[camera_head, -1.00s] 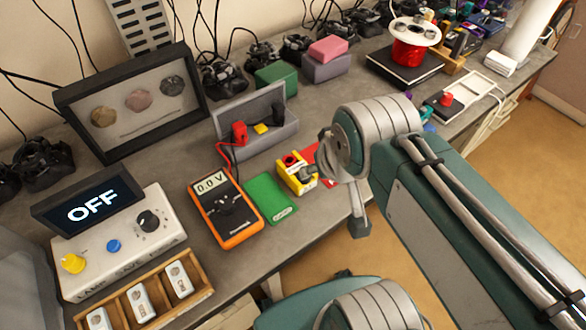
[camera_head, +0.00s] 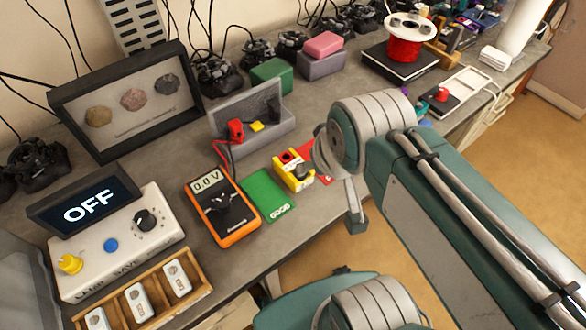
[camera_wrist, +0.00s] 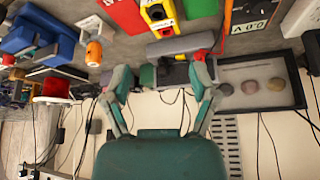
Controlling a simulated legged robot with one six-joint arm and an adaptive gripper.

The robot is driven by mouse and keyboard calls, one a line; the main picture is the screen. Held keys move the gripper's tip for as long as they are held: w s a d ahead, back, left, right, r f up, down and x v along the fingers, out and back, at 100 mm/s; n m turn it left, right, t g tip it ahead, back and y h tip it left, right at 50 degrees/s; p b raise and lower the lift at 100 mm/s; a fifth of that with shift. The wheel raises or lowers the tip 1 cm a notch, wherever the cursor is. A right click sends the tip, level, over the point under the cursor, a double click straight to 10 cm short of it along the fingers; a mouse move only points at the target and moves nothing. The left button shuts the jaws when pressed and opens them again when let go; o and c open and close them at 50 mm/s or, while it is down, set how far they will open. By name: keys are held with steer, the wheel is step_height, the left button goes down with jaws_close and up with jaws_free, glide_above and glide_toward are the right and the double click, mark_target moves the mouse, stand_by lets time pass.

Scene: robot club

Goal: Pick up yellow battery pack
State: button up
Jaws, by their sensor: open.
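The yellow battery pack (camera_head: 292,177) is a small block with a red and a black knob on top. It stands upright near the front edge of the grey bench, beside the green card (camera_head: 268,195) and on or next to a red one. In the wrist view the battery pack (camera_wrist: 158,16) is at the top, beyond my fingertips. My gripper (camera_wrist: 161,78) is open and empty, its fingers apart on both sides of the view and clear of the pack. In the head view my arm hides most of the gripper, close to the pack's right.
An orange multimeter (camera_head: 222,211) lies left of the green card. A grey open case (camera_head: 282,137) with a red plug stands behind the pack. A power supply (camera_head: 120,240) and a framed display (camera_head: 128,100) are further left. A red wire spool (camera_head: 404,48) is at back right.

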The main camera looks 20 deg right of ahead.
steer(key=o, duration=0.3)
steer(key=shift+o, duration=0.3)
steer(key=shift+w, duration=0.15)
steer(key=n+g, duration=0.3)
steer(key=g, duration=0.3)
glide_above(293, 164)
step_height(293, 164, down, 7)
steer(key=shift+f, duration=0.1)
steer(key=shift+f+n, duration=0.3)
steer(key=shift+f, duration=0.2)
step_height(293, 164, down, 10)
